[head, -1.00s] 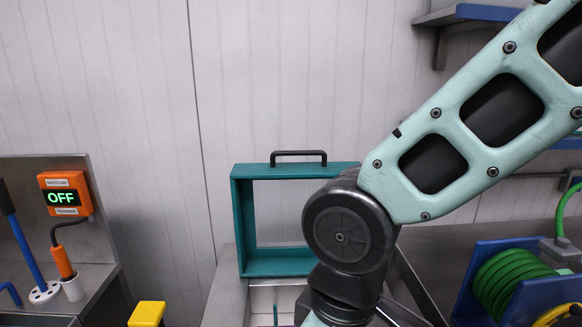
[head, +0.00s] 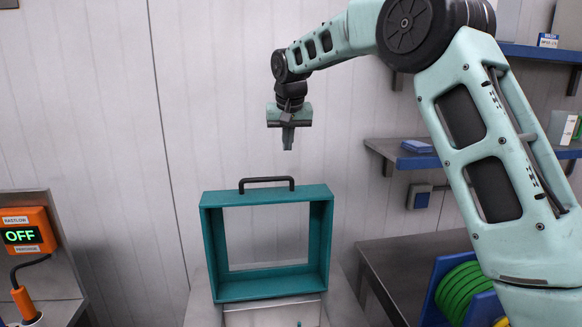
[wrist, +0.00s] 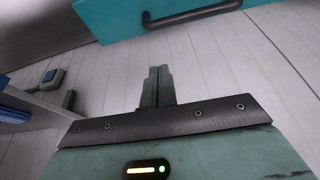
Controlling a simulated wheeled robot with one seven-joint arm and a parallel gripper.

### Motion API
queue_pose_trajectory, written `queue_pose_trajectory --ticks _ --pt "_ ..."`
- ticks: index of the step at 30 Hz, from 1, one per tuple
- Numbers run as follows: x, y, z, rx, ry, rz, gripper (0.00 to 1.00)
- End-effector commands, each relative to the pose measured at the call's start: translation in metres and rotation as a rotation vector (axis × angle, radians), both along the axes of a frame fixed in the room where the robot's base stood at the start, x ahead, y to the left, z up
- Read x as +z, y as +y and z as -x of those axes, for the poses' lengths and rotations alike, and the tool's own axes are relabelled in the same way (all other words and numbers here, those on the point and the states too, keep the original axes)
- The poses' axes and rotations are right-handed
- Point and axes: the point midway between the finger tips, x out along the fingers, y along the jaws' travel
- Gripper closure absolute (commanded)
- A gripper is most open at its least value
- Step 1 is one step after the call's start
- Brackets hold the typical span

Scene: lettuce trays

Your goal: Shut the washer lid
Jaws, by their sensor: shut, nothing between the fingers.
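The washer lid (head: 322,245) is a teal frame with a large window. It stands upright, open, at the back of the washer (head: 275,313), whose pale top shows only in part at the bottom of the head view. A black handle (head: 267,181) sits on the lid's top edge. My gripper (head: 288,142) is shut and empty, pointing down, above the handle and a little to its right, clear of it. In the wrist view my gripper (wrist: 158,75) shows its fingers together, with the teal lid (wrist: 115,20) and handle (wrist: 190,14) at the top edge.
An orange box reading OFF (head: 22,237) is at the left. Blue wall shelves (head: 545,52) and a blue reel with green hose (head: 462,292) are at the right. A steel counter (head: 400,262) lies right of the lid.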

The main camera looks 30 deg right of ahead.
Motion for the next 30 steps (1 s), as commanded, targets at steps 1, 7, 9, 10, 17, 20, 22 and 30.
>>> queue_pose_trajectory --ticks 1,7,9,10,17,20,22,30 --pt "0.004 -0.009 -0.005 -0.019 -0.007 0.004 1.0" --pt "-0.005 -0.017 -0.012 -0.035 -0.008 0.008 1.0" --pt "-0.014 -0.019 -0.015 -0.035 -0.008 0.008 1.0" --pt "-0.019 -0.019 -0.017 -0.035 -0.007 0.008 1.0" --pt "-0.063 -0.025 -0.033 -0.033 -0.006 0.007 1.0" --pt "-0.082 -0.027 -0.04 -0.032 -0.006 0.006 1.0" --pt "-0.084 -0.024 -0.036 -0.03 -0.011 0.007 1.0" --pt "-0.086 -0.015 -0.01 -0.031 -0.012 0.007 1.0"
